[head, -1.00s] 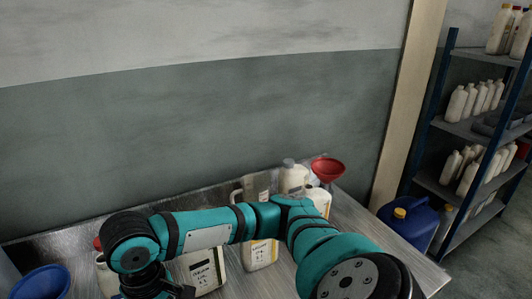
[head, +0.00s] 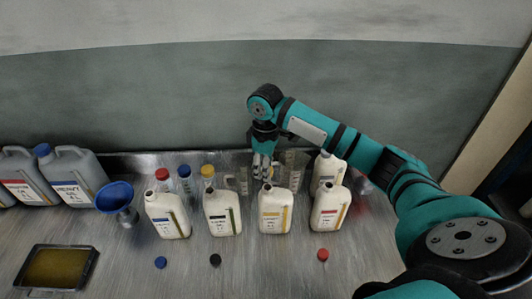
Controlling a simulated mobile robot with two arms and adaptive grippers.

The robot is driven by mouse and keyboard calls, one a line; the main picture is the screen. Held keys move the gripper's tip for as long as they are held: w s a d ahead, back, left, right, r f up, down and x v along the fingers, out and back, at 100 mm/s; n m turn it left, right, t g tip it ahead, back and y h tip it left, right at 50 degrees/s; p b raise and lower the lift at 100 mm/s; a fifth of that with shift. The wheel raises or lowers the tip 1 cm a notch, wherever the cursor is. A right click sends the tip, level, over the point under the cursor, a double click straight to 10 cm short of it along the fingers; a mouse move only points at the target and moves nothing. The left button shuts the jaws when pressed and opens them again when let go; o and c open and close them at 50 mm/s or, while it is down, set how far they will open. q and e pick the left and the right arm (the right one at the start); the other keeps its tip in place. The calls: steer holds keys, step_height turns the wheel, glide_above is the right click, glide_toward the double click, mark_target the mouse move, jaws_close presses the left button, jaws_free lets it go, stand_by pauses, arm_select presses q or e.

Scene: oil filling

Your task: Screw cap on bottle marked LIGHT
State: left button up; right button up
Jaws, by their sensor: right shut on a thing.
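Several white bottles stand in a row on the metal bench. One has a blue-striped label (head: 168,217), one a dark-striped label (head: 222,214), one a yellow-striped label (head: 273,213) and one a red-striped label (head: 328,211). The label words are too small to read surely, so I cannot tell which says LIGHT. My right gripper (head: 264,174) points down just above the mouth of the yellow-striped bottle. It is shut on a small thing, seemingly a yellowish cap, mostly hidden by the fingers. Whether the cap touches the mouth is unclear. My left gripper is out of view.
A blue cap (head: 160,262), a black cap (head: 215,260) and a red cap (head: 323,254) lie in front. Capped containers and measuring vessels stand close behind the row. A blue funnel (head: 115,198), grey jugs (head: 74,178) and a dark tray (head: 55,274) are left.

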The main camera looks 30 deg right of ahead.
steer(key=shift+d+f, duration=0.1)
steer(key=shift+f, duration=0.45)
step_height(320, 180, down, 2)
steer(key=shift+d+f, duration=0.1)
steer(key=shift+f, duration=0.65)
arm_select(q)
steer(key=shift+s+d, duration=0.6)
arm_select(e)
steer(key=shift+f, duration=0.1)
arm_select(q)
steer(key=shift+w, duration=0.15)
arm_select(e)
steer(key=shift+f, duration=0.25)
steer(key=shift+f, duration=0.85)
